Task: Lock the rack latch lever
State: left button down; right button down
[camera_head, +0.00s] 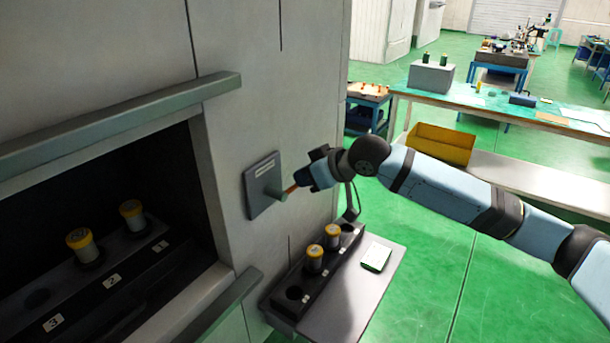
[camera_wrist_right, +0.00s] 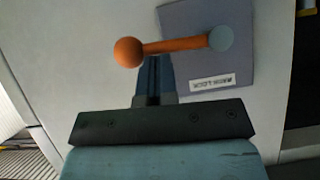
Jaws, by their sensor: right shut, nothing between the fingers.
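The rack latch lever (camera_wrist_right: 180,45) is an orange rod with an orange ball at one end and a grey pivot at the other. It sits on a grey plate (camera_head: 257,202) with a white label, on the cabinet's front. In the head view only a short orange piece of the lever (camera_head: 290,189) shows beside my right gripper (camera_head: 299,183). In the right wrist view my right gripper (camera_wrist_right: 155,62) is shut and empty, its fingertips right at the rod near the ball end. I cannot tell whether they touch it. My left gripper is out of view.
The open cabinet bay (camera_head: 60,230) holds a numbered rack with two yellow-capped pieces. Below the plate, a side shelf (camera_head: 340,308) carries a black rack with two more and a white-green card (camera_head: 376,256). A workbench (camera_head: 500,112) stands behind at right; green floor lies between.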

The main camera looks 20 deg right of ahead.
jog(key=shift+f+y+p, duration=0.15)
jog(key=shift+y+p, duration=0.15)
jog(key=shift+f+m, duration=0.1)
jog(key=shift+m, duration=0.2)
notch_tip(320, 180, down, 8)
jog(key=s+a+m+g+y+b, duration=0.2)
jog(key=m+g+y+b, duration=0.1)
jog(key=m+y, duration=0.6)
jog(key=shift+a+m+y+b, duration=0.3)
jog(key=shift+m+b, duration=0.1)
jog(key=shift+m, duration=0.4)
jog(key=shift+r, duration=0.2)
dwell(0.4)
